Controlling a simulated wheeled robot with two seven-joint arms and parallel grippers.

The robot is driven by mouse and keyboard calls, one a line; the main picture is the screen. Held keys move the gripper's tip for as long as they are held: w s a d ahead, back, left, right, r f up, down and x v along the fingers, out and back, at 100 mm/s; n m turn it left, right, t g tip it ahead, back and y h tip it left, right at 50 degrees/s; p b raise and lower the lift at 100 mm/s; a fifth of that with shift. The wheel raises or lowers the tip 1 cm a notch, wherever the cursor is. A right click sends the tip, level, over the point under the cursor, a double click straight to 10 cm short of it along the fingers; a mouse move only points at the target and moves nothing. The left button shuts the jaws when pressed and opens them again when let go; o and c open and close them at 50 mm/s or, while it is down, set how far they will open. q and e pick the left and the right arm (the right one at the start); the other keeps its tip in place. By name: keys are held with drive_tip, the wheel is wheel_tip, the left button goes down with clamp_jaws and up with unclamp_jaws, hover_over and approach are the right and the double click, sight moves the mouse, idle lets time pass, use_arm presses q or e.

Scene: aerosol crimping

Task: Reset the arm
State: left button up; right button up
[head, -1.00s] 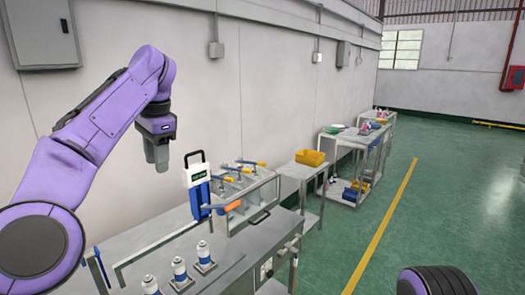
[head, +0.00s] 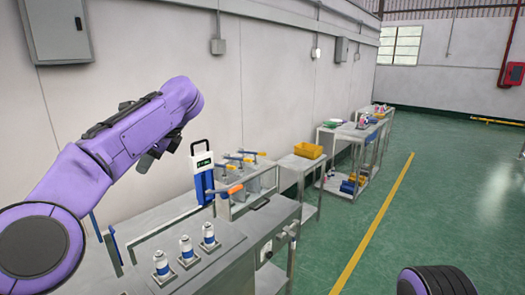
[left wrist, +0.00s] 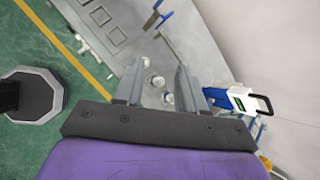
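My left arm is raised at the left of the head view. My left gripper (head: 148,160) is mostly hidden behind the forearm there. In the left wrist view its two grey fingers (left wrist: 159,78) stand apart with nothing held between them. Three white and blue aerosol cans (head: 186,248) stand upright in square holders on the metal workbench (head: 228,262), below and apart from the gripper. My right gripper is out of view.
Several small clamps with orange handles (head: 235,187) stand at the bench's far end. A side table with a yellow bin (head: 308,150) and further carts line the wall. A grey wall box (head: 57,30) hangs upper left.

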use_arm(q)
drive_tip(key=w+d+f+m+t+y+b, duration=0.2)
drive_tip(key=f+m+t, duration=0.2)
drive_tip(key=f+m, duration=0.9)
drive_tip(key=w+d+f+m+t+y+b, duration=0.1)
drive_tip(key=w+f+m+t+y+b, duration=0.3)
drive_tip(key=f+m, duration=0.9)
drive_tip(key=s+d+f+m+t+h, duration=0.1)
drive_tip(key=s+f+m+h, duration=0.1)
drive_tip(key=s+f+m, duration=0.3)
drive_tip(key=s+f+m+t+h, duration=0.1)
drive_tip(key=s+f+m+h, duration=0.15)
drive_tip(key=f, duration=0.45)
drive_tip(key=s+f+m+g+h+b, duration=0.3)
drive_tip(key=s+f+m+h, duration=0.2)
drive_tip(key=s+f+m, duration=0.95)
drive_tip(key=s+a+f+g+b, duration=0.2)
drive_tip(key=s+f, duration=0.6)
drive_tip(key=s, duration=0.6)
drive_tip(key=s+a+f+g+b, duration=0.3)
drive_tip(key=s+f, duration=0.6)
drive_tip(key=s, duration=0.5)
drive_tip(key=shift+s+a+g, duration=0.2)
drive_tip(key=shift+a+g, duration=0.35)
drive_tip(key=shift+g, duration=0.15)
drive_tip(key=shift+h, duration=0.25)
